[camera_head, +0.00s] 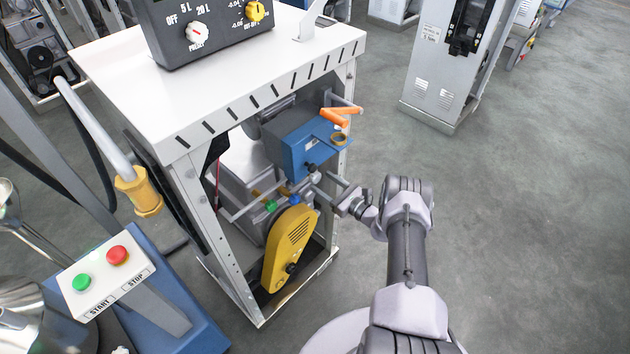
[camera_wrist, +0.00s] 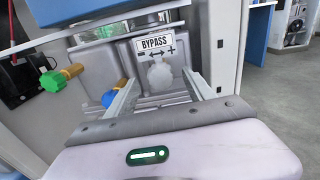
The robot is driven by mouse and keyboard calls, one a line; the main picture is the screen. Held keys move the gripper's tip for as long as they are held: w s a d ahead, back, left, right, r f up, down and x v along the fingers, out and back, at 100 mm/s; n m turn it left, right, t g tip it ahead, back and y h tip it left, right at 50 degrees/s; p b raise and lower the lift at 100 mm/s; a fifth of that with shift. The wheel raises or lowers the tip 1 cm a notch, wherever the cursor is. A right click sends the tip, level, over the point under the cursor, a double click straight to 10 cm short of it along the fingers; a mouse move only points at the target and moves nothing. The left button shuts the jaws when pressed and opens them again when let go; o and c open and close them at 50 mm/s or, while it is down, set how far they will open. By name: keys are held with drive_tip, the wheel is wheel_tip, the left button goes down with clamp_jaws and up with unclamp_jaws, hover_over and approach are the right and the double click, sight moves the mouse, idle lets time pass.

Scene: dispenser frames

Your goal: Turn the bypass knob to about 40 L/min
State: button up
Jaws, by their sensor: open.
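In the wrist view a white BYPASS label (camera_wrist: 152,43) with a double arrow between minus and plus is on a grey housing. Just below it is a pale grey, knob-like shape (camera_wrist: 160,72), low in contrast; its pointer setting cannot be read. My gripper (camera_wrist: 160,79) is open, with one finger on each side of this shape in the picture; contact is not visible. In the head view my gripper (camera_head: 323,188) reaches into the open side of the dispenser frame (camera_head: 350,75), below the blue box (camera_head: 305,145). No L/min reading is legible.
A green-handled valve (camera_wrist: 53,80) and a blue knob (camera_wrist: 108,98) are left of my fingers. A yellow pulley guard (camera_head: 288,245) is below my gripper. An orange handle (camera_head: 335,116) is above. A START/STOP box (camera_head: 105,270) stands at left. Floor at right is clear.

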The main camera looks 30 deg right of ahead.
sight(318, 179)
drive_tip(key=b+x, duration=0.1)
drive_tip(key=x, duration=0.3)
drive_tip(key=shift+w, duration=0.25)
drive_tip(key=shift+c, duration=0.2)
clamp_jaws()
